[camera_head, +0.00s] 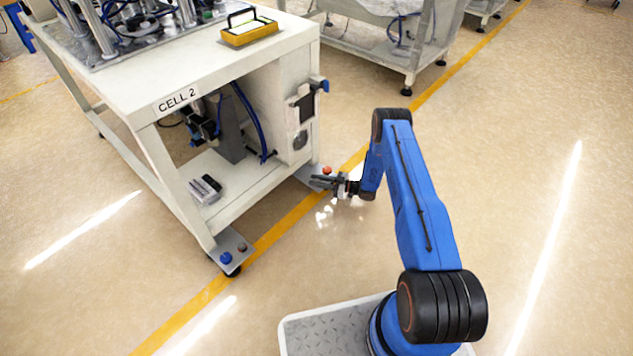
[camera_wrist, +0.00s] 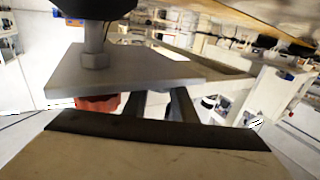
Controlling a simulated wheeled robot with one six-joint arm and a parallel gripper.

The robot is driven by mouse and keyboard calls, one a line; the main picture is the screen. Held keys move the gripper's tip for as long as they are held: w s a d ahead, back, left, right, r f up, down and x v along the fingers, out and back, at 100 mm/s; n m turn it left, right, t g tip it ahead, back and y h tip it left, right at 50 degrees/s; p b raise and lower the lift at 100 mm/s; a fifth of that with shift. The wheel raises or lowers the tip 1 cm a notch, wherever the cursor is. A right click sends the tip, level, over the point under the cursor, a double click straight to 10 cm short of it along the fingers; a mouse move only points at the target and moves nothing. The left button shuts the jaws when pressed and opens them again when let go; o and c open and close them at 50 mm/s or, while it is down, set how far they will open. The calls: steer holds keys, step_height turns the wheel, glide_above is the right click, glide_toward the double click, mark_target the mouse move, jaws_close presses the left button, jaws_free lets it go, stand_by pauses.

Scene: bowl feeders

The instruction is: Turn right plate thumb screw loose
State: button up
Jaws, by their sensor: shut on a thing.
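The orange-red thumb screw (camera_head: 327,170) sits on the grey right foot plate (camera_head: 306,176) at the bench's near right leg. My gripper (camera_head: 320,182) reaches in from the right, low over this plate, with its fingers close against the screw. It is shut on the screw; the exact contact is hard to see. In the wrist view, which looks upside down, the red screw (camera_wrist: 98,103) shows against the plate (camera_wrist: 120,70), partly hidden by a dark bar. A stud with a nut (camera_wrist: 95,60) and a black foot (camera_wrist: 95,8) are on the plate's other side.
The white CELL 2 bench (camera_head: 160,88) stands at the left. Its left foot plate (camera_head: 232,243) carries a blue thumb screw (camera_head: 225,257). A grey object (camera_head: 205,188) lies on the lower shelf. A yellow tray (camera_head: 249,30) is on top. Floor to the right is clear.

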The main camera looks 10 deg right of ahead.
steer(key=o, duration=1)
steer(key=shift+o, duration=0.2)
steer(key=v, duration=1.7)
steer(key=shift+s, duration=0.15)
steer(key=shift+d, duration=0.2)
